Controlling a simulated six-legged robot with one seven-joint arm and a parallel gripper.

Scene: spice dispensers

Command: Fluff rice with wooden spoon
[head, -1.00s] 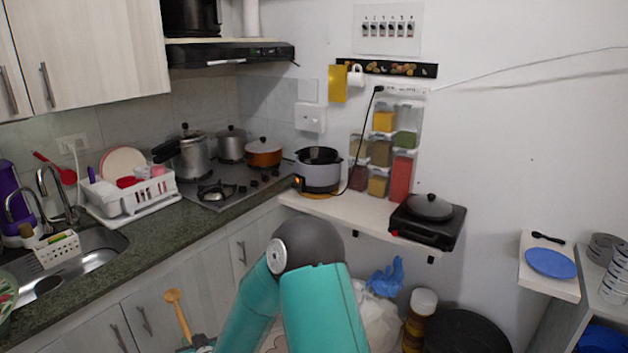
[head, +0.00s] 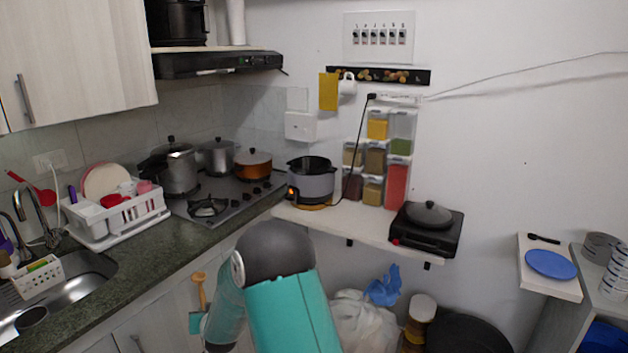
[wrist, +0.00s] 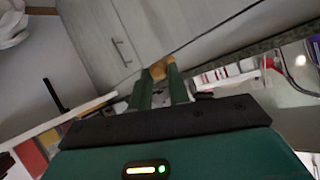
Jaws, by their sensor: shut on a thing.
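A wooden spoon (head: 199,290) shows at the lower left of the head view, upright in front of the cabinet doors and below the counter edge. My gripper (head: 196,320) is shut on it, partly hidden by my arm. In the wrist view, the green fingers of my gripper (wrist: 159,84) hold the spoon (wrist: 158,68), with only a short tan part showing. The rice cooker (head: 311,184) stands open on the white shelf, with an orange light on its front. The gripper is to the left of it and lower. The rice inside cannot be seen.
The white shelf (head: 350,222) also bears a black hotplate with a lidded pan (head: 428,215). Spice dispensers (head: 397,185) hang on the wall behind. A stove (head: 210,207) with several pots and a dish rack (head: 115,218) stand left. A white bag (head: 358,322) lies below the shelf.

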